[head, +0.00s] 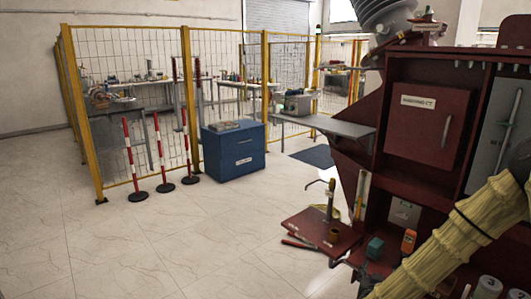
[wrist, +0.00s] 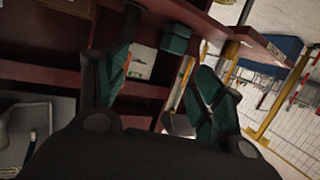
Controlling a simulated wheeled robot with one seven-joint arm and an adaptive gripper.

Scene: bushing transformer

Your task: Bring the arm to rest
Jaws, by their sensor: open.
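My arm in its pale yellow sleeve (head: 465,235) reaches from the right edge of the head view down to the lower middle, in front of the dark red transformer cabinet. In the wrist view my gripper (wrist: 165,75) is open, its two dark fingers with green pads spread apart. I see nothing held between them. Beyond the gap are the cabinet's red shelf edges and a pale label plate (wrist: 141,62). A small teal box (wrist: 175,38) stands beyond the fingers; it also shows in the head view (head: 375,248). In the head view the gripper is mostly cut off at the bottom edge.
The dark red cabinet (head: 375,150) with its labelled door (head: 428,120) fills the right side. An orange device (head: 408,242) is near my arm. A red side shelf (head: 318,236) holds tools. A blue cabinet (head: 234,152) and striped posts (head: 160,150) stand behind. The left floor is clear.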

